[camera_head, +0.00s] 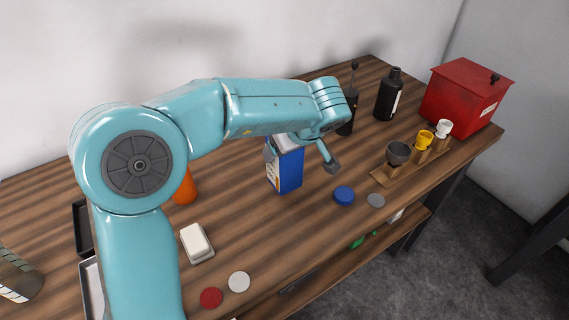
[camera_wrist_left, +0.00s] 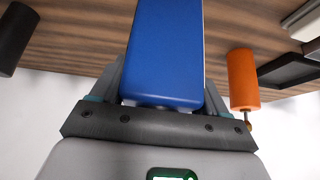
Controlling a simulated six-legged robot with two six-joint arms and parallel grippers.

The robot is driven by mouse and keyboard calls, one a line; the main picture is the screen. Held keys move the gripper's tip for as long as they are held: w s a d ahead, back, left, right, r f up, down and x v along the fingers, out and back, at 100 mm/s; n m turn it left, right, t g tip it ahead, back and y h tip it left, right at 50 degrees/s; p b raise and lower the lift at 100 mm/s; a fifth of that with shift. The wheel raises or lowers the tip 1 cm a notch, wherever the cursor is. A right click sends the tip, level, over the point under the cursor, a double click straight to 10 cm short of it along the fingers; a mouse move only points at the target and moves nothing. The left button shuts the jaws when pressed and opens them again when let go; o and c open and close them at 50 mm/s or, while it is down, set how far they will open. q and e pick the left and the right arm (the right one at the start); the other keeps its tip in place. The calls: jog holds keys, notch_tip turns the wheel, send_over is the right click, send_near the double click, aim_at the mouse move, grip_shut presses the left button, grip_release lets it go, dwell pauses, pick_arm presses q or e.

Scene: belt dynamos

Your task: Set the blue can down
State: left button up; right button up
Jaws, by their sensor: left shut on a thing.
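The blue can (camera_head: 287,174) is box-shaped, blue with a white and light upper part. It stands about upright in the middle of the head view, over the wooden table. My left gripper (camera_head: 300,158) is shut on it, one finger on each side. In the left wrist view the can's blue face (camera_wrist_left: 165,50) fills the space between the fingers. My left arm hides part of the can's top. I cannot tell whether its base touches the table. My right gripper is not in view.
Blue (camera_head: 344,195) and grey discs (camera_head: 376,200) lie right of the can. A rack (camera_head: 383,180) with cups and a red box (camera_head: 465,95) stand further right. An orange cylinder (camera_head: 185,189) and a white block (camera_head: 195,240) are left. Bare table lies in front of the can.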

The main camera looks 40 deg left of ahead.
aim_at(285, 174)
pick_arm(q)
notch_tip(285, 174, down, 4)
jog(key=shift+f+b, duration=0.1)
jog(key=shift+b, duration=0.45)
jog(key=shift+w+f, duration=0.1)
jog(key=shift+f, duration=0.05)
jog(key=o, duration=1.5)
jog(key=shift+f, duration=0.1)
